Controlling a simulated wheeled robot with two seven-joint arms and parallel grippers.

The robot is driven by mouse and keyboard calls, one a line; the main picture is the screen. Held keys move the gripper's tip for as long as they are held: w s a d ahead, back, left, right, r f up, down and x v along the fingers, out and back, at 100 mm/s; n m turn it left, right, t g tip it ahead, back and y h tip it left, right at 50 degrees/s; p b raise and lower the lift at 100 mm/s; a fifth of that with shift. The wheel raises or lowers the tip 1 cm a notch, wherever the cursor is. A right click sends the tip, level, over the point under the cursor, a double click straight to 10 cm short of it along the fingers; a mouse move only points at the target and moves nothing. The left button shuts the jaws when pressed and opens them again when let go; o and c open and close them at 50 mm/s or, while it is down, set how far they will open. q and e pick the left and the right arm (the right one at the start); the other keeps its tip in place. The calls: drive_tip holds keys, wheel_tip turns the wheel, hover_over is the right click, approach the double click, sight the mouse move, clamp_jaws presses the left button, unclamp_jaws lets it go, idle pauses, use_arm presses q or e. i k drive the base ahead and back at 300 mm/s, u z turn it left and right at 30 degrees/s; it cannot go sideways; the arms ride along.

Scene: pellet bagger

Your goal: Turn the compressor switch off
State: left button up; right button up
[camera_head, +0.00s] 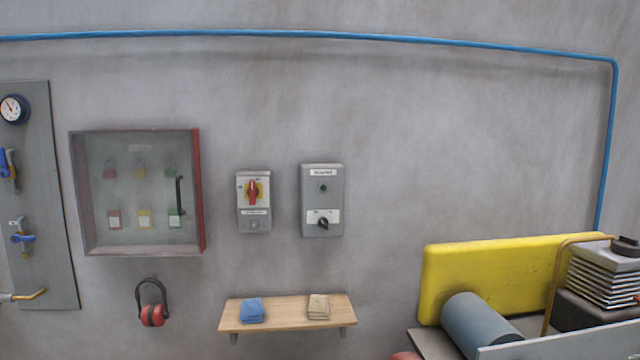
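A small grey switch box (254,222) hangs on the wall left of centre. The knob looks tilted. Its labels are also too blurred to read surely, so I cannot tell for certain which is the compressor switch. Neither of my grippers shows.
A glazed cabinet (199,190) with padlocks and tags hangs to the left, with red ear defenders (152,315) below. A wooden shelf (285,312) holds two folded cloths under the switches. A yellow-backed machine (480,265) stands at right. A blue pipe (300,35) runs above.

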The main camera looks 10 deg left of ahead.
sight(253, 191)
drive_tip(key=u, duration=0.05)
drive_tip(key=i, duration=1.7)
drive_tip(key=u, duration=1.6)
drive_tip(key=i, duration=0.65)
drive_tip(key=u, duration=0.65)
